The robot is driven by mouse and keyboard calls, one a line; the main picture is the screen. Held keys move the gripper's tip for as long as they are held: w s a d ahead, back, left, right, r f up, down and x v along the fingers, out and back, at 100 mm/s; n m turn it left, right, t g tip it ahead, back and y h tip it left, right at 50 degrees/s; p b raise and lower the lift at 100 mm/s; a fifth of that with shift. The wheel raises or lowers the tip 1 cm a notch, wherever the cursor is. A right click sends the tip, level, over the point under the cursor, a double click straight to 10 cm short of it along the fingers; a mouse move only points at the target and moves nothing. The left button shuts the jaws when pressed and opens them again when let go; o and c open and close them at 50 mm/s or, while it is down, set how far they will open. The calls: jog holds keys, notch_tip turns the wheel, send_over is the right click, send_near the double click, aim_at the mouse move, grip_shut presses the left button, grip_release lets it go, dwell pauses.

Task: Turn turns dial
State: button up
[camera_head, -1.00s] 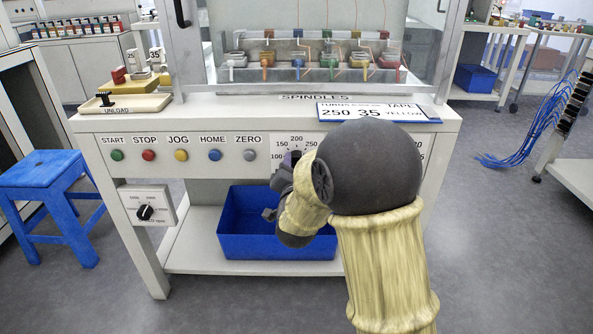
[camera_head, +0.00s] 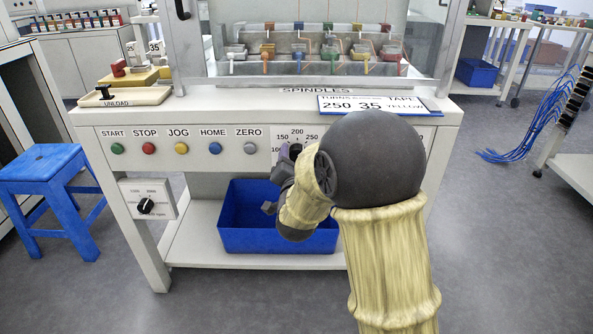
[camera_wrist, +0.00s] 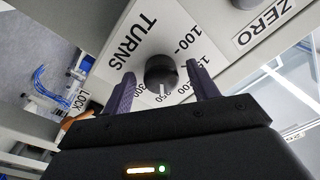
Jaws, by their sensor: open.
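The TURNS dial is a black round knob (camera_wrist: 161,72) on a white scale plate in the wrist view, with a white pointer mark toward the numbers at the bottom of the picture. My gripper (camera_wrist: 160,75) is open, with one dark finger on each side of the knob; whether they touch it I cannot tell. In the head view my gripper (camera_head: 284,163) is at the machine's front panel and hides most of the knob, while part of the scale plate (camera_head: 297,134) shows above it. A card (camera_head: 370,105) on the ledge reads 250, 35, YELLOW.
START, STOP, JOG, HOME and ZERO buttons (camera_head: 182,148) line the panel left of the dial. Another black dial (camera_head: 146,206) sits on a box lower left. A blue bin (camera_head: 250,240) is on the shelf below, and a blue stool (camera_head: 45,180) stands left.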

jog(key=s+a+f, duration=0.1)
jog(key=s, duration=1.1)
jog(key=shift+s+b, duration=0.15)
jog(key=shift+b, duration=0.9)
jog(key=shift+s+b, duration=0.15)
jog(key=shift+b, duration=0.3)
jog(key=s+b, duration=0.4)
jog(key=b, duration=0.1)
jog(key=shift+s+a+r, duration=0.1)
jog(key=shift+s+a, duration=0.15)
jog(key=shift+s, duration=0.05)
